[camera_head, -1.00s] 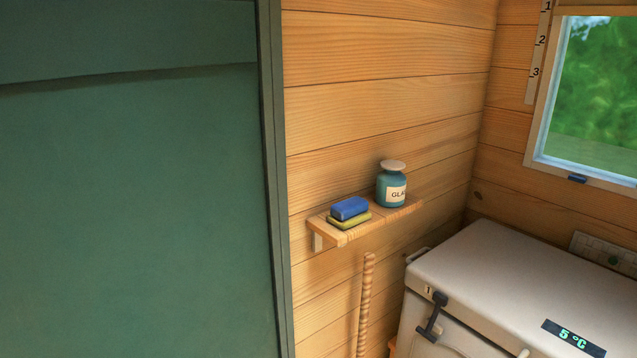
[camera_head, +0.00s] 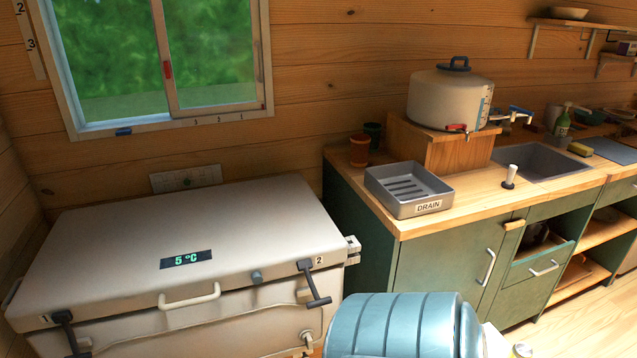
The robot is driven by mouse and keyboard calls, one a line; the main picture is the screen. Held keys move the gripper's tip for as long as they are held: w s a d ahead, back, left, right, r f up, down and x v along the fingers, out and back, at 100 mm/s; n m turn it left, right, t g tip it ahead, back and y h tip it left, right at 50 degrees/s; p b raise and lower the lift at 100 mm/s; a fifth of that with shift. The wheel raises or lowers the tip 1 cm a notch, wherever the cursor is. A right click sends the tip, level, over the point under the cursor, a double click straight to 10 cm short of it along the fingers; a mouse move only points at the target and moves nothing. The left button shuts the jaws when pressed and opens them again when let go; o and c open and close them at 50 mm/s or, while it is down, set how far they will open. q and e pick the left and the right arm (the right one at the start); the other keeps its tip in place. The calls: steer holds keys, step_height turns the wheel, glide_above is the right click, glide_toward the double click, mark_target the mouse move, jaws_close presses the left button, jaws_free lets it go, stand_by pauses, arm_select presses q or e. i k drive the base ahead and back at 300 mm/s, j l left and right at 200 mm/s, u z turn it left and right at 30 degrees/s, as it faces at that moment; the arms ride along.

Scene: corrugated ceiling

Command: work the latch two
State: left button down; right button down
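Latch two (camera_head: 314,284) is a black T-handled latch at the front right of a cream chest cooler (camera_head: 240,222), beside a printed "2". Its handle hangs down and outward over the front face of the chest. I cannot tell whether it is fastened. The lid lies down on the chest. A similar black latch (camera_head: 69,331) marked "1" is at the front left corner. Neither of my grippers is in view.
A blue ribbed container (camera_head: 398,326) stands in front of the chest at the bottom, close to latch two. A green cabinet (camera_head: 447,262) with a wooden counter, drain tray (camera_head: 408,188) and water tank (camera_head: 448,97) is to the right. Open floor shows at lower right.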

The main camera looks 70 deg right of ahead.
mark_target(305, 265)
steer(key=z, duration=2.15)
